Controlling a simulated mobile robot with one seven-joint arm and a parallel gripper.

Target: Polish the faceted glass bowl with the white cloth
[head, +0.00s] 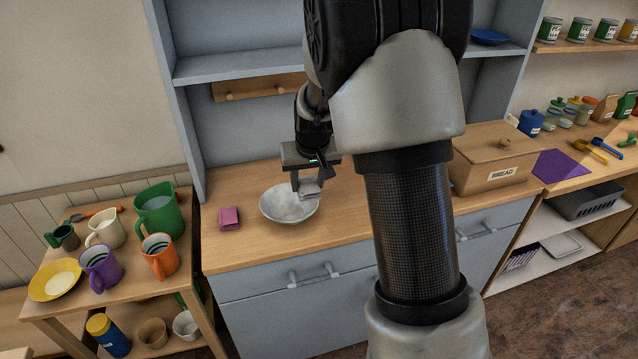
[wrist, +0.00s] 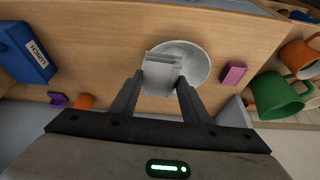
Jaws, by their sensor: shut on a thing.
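The faceted glass bowl (head: 284,207) stands upright on the wooden counter of the grey-blue cabinet. It is pale and translucent, and it also shows in the wrist view (wrist: 199,61). My gripper (head: 308,187) is over the bowl's right side in the head view. It is shut on the white cloth (wrist: 160,77), a pale folded piece between my fingers in the wrist view. The cloth (head: 309,190) overlaps the bowl's rim and inside in both views. I cannot tell whether it touches the glass. My arm hides part of the counter right of the bowl.
A pink block (head: 229,218) lies left of the bowl. A bread box (head: 492,158) stands to the right on the counter. A side table at left holds a green jug (head: 158,213), several mugs and a yellow plate (head: 55,279). A blue lunch box (wrist: 27,52) shows in the wrist view.

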